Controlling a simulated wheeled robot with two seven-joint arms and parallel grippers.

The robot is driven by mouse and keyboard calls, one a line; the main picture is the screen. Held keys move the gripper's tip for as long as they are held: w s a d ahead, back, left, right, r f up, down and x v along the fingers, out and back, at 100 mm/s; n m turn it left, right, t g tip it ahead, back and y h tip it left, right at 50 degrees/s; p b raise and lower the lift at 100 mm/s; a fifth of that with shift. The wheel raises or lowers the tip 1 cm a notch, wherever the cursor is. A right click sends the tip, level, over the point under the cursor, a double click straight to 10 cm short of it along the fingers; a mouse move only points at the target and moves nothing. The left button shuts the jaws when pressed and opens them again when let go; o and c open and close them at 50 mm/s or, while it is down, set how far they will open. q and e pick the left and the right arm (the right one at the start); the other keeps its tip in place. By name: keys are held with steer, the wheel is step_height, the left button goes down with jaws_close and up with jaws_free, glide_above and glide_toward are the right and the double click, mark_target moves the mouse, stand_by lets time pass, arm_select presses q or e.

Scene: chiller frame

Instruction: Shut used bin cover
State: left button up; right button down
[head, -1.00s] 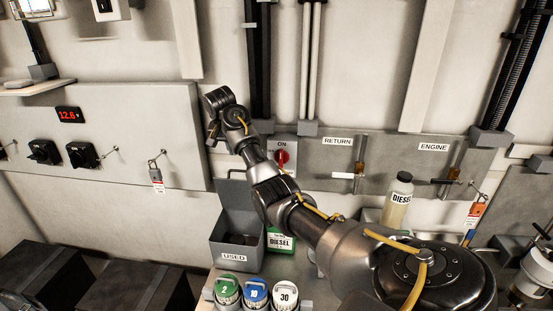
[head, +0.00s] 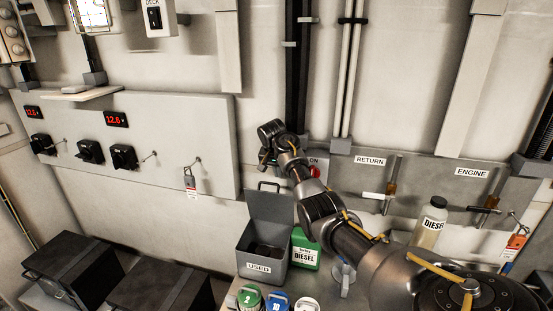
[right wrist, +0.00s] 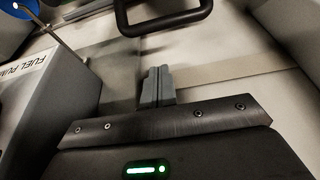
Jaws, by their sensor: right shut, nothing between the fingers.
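The grey used bin (head: 261,268), labelled USED, stands on the bench at the lower middle of the head view. Its cover (head: 271,208) is open and stands up at the back, with a dark loop handle (head: 268,184) on its top edge. My right gripper (head: 264,158) is shut and empty just above the handle in the head view. In the right wrist view its closed fingers (right wrist: 156,86) point towards the dark loop handle (right wrist: 165,28), with a visible gap between them. My left gripper is in neither view.
A green diesel can (head: 305,252) stands right of the bin, partly behind my right arm. Several colored-lid jars, including a green one (head: 249,297), stand in front. A diesel bottle (head: 430,224) is further right. A switch panel (head: 150,150) is on the wall behind.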

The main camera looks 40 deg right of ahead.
steer(key=s+a+p, duration=0.2)
steer(key=a, duration=0.1)
steer(key=shift+s+a, duration=0.1)
steer(key=shift+a, duration=0.1)
stand_by(0.3)
